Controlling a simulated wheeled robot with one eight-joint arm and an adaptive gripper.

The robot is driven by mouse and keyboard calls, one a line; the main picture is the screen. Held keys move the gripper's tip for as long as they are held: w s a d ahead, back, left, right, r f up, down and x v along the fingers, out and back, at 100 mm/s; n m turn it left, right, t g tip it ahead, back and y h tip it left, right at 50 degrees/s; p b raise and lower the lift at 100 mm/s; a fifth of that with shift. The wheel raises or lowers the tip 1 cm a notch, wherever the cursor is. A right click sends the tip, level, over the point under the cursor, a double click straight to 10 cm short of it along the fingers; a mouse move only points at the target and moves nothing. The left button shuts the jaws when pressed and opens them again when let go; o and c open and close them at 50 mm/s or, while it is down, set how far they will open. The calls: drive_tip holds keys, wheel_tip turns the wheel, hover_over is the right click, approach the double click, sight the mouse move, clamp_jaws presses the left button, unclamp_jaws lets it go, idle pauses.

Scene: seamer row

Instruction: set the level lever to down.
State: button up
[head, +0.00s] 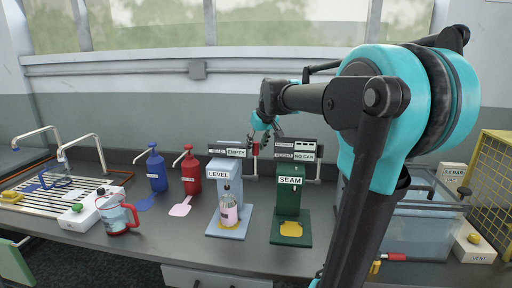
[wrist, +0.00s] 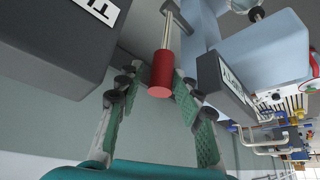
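The light blue LEVEL machine (head: 228,170) stands on the counter, with a bottle (head: 228,212) with a pink label on its base. Its lever, with a red grip (head: 256,148), is at the machine's right side and appears to point up. In the wrist view the red grip (wrist: 161,76) sits on a metal rod, between my gripper's fingertips (wrist: 154,88). The fingers are spread, with a gap showing on the left of the grip; contact on the right is hard to tell. In the head view my gripper (head: 264,128) is at the lever's top, partly hidden by its own wrist.
The green SEAM machine (head: 290,192) stands close on the right, its sign box (head: 297,150) near my gripper. Blue (head: 156,170) and red (head: 191,172) pump bottles and a jug (head: 117,215) stand left. A clear tank (head: 425,225) is at right.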

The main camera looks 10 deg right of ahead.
drive_tip(key=v, duration=0.7)
drive_tip(key=shift+r, duration=0.15)
drive_tip(key=shift+c, duration=0.5)
drive_tip(key=shift+c, duration=1.3)
drive_tip(key=shift+w+d+r, duration=0.1)
drive_tip(key=shift+w+r, duration=0.15)
drive_tip(key=shift+w, duration=0.15)
drive_tip(key=shift+c, duration=1.1)
drive_tip(key=w+m+g, duration=0.1)
drive_tip(key=w+r+m+g, duration=0.1)
drive_tip(key=w, duration=0.1)
drive_tip(key=w+r, duration=0.1)
drive_tip(key=shift+w+d+m+g, duration=0.3)
drive_tip(key=shift+d+m+g, duration=0.1)
clamp_jaws()
drive_tip(key=w+d+r+m+g, duration=0.2)
drive_tip(key=w+d+m+g, duration=0.1)
drive_tip(key=w+m+g, duration=0.35)
drive_tip(key=s+a+r+x, duration=0.1)
drive_tip(key=s+x, duration=0.1)
drive_tip(key=x, duration=0.9)
drive_tip(key=shift+a+f+t, duration=0.3)
drive_tip(key=shift+a+t, duration=0.15)
